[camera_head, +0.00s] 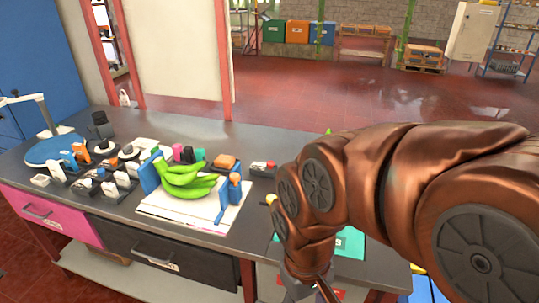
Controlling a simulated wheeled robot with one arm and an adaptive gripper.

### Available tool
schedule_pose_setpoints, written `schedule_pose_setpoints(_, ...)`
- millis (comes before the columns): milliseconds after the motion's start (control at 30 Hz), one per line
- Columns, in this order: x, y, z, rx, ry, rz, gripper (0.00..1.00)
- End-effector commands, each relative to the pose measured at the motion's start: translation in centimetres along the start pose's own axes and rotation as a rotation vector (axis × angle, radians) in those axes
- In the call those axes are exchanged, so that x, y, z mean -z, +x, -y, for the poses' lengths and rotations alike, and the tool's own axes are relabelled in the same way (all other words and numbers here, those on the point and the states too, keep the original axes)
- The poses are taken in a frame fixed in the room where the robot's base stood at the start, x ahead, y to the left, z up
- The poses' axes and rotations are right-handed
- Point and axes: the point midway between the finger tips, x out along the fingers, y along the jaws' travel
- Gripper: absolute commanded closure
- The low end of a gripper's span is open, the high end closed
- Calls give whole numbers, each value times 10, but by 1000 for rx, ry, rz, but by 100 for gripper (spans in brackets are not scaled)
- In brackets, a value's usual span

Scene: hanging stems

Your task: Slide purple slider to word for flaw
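I cannot make out a purple slider. My copper-coloured arm covers the right part of the table and may hide it. A green panel (351,242) with a white letter shows partly behind my arm at the table's right; no full word can be read. My gripper (303,294) is at the bottom edge of the picture, below the arm. Only a dark grey part of it shows, its fingertips are cut off, and I cannot tell whether it is open or shut or what it is near.
The grey table (112,213) holds green bananas (187,180) on a white board (160,209) with blue uprights, left of my arm. Several small tools and blocks crowd its left side, beside a blue round stand (52,148). The red floor (330,95) behind the table is mostly open.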

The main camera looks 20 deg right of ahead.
Motion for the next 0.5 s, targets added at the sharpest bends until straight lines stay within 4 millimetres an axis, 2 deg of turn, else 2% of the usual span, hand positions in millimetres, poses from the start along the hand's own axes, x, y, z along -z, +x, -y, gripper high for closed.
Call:
schedule_pose_setpoints(167,53,-27,6,27,-95,-63,43)
schedule_pose_setpoints(333,125,-60,4,66,-189,-161,43)
schedule_pose_setpoints(500,196,-85,-10,102,-247,-258,43)
